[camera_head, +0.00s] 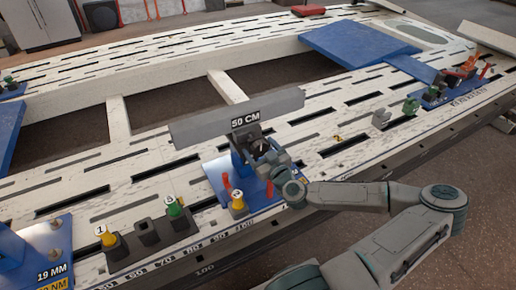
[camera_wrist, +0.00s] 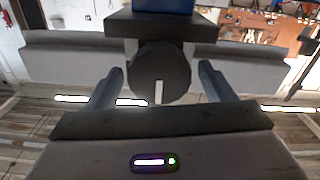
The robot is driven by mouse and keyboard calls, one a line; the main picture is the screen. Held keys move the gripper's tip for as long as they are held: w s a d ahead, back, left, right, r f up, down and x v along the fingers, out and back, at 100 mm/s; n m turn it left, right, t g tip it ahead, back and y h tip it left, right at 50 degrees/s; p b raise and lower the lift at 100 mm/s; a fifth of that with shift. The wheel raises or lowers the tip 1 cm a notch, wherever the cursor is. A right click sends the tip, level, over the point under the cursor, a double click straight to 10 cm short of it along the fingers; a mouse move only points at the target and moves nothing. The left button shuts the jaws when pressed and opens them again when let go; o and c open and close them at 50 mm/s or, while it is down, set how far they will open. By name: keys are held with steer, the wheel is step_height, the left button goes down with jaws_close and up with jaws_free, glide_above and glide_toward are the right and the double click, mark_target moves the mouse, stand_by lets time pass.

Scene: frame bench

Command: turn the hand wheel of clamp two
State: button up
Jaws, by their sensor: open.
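The dark round hand wheel (camera_wrist: 172,68) shows in the wrist view under a blue block, with a light vertical mark near its bottom. The fingers of my gripper (camera_wrist: 160,86) are open, one on each side of the wheel, with visible gaps; I cannot tell the exact depth between them. In the head view my gripper (camera_head: 272,158) is at the blue clamp (camera_head: 240,166), and largely hides the wheel. A yellow piece marked 2 (camera_head: 238,203) stands on the clamp's blue base. A long grey bar labelled 50 CM (camera_head: 190,128) crosses the clamp's top.
Red upright pins (camera_head: 227,182) stand close to my gripper on the blue base. A dark block holder (camera_head: 150,238) with a yellow piece marked 1 (camera_head: 106,236) and a green piece (camera_head: 175,208) stands to the left. The slotted bench (camera_head: 330,112) has bare stretches to the right.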

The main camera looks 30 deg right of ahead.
steer(key=shift+w, duration=0.85)
steer(key=c, duration=1)
steer(key=shift+m, duration=0.8)
steer(key=o, duration=1)
steer(key=shift+s, duration=0.15)
